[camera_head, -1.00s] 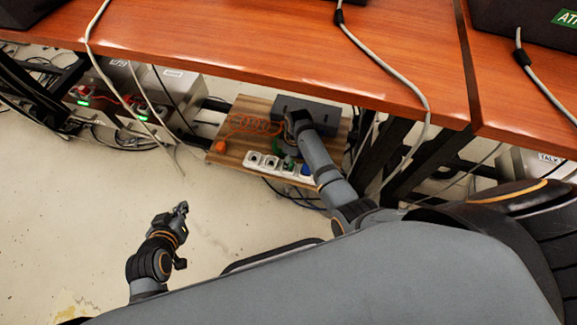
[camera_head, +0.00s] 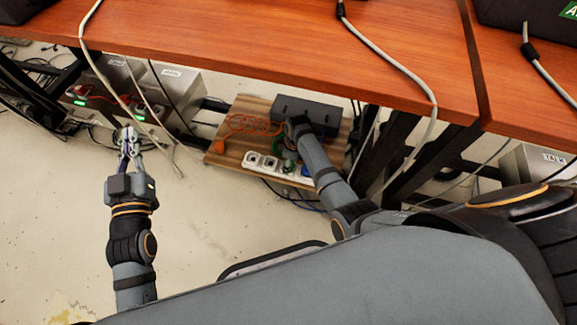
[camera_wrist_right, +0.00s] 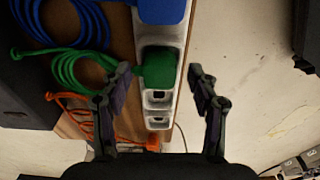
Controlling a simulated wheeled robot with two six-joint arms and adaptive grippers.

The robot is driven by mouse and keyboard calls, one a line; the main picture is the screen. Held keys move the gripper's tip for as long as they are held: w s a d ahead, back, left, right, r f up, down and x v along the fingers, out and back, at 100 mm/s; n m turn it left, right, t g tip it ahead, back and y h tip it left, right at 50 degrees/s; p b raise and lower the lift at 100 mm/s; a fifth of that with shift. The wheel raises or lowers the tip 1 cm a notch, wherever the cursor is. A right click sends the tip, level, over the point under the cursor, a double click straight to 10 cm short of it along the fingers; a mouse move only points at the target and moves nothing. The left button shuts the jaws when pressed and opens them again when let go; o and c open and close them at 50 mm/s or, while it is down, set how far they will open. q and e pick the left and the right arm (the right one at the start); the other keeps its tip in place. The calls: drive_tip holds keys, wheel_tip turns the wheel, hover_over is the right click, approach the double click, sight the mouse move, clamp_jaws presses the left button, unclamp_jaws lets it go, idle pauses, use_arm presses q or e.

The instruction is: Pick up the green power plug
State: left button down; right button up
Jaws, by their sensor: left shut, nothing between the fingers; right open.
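The green power plug (camera_wrist_right: 159,68) sits on the white power strip (camera_wrist_right: 160,120) in the right wrist view, with a coiled green cable (camera_wrist_right: 70,70) leading to it. My right gripper (camera_wrist_right: 159,78) is open, one finger on each side of the strip, with the plug between the fingertips and not gripped. In the head view my right arm reaches down to the wooden board (camera_head: 225,158), and its fingers are largely hidden. My left gripper (camera_head: 128,142) is shut and empty, out at the left near hanging grey cables.
A blue plug (camera_wrist_right: 163,12) sits beside the green one on the strip. An orange plug (camera_wrist_right: 153,144) and orange cable are nearby. A dark box (camera_head: 308,108) stands on the board. The tabletop (camera_head: 230,35) overhangs. Open floor (camera_head: 60,210) lies left.

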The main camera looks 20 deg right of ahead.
drive_tip(key=shift+c, duration=0.5)
drive_tip(key=c, duration=1.2)
drive_tip(key=shift+o, duration=0.2)
